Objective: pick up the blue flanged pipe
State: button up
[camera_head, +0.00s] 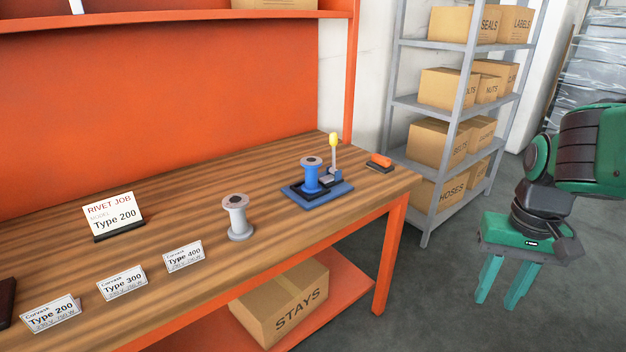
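The blue flanged pipe (311,175) stands upright on a blue fixture (322,194) near the right end of the wooden workbench (250,180). The fixture has a lever with a yellow knob (333,140) just behind and right of the pipe. A similar grey flanged pipe (238,218) stands upright on the bench to its left. My gripper (497,300) hangs at the right over the floor, away from the bench, with its two green fingers pointing down. The fingers are apart with nothing visible between them.
A sign reading "RIVET JOB Type 200" (114,213) and several type cards (184,256) stand left and front. A STAYS box (283,303) sits on the lower shelf. A grey rack with boxes (425,235) stands behind.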

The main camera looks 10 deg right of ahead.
aim_at(311, 186)
jog(key=z, duration=0.5)
jog(key=k, duration=1.1)
jog(key=z, duration=1)
jog(key=i, duration=1.45)
jog(key=u, duration=0.9)
jog(key=i, duration=1)
jog(key=u, duration=0.4)
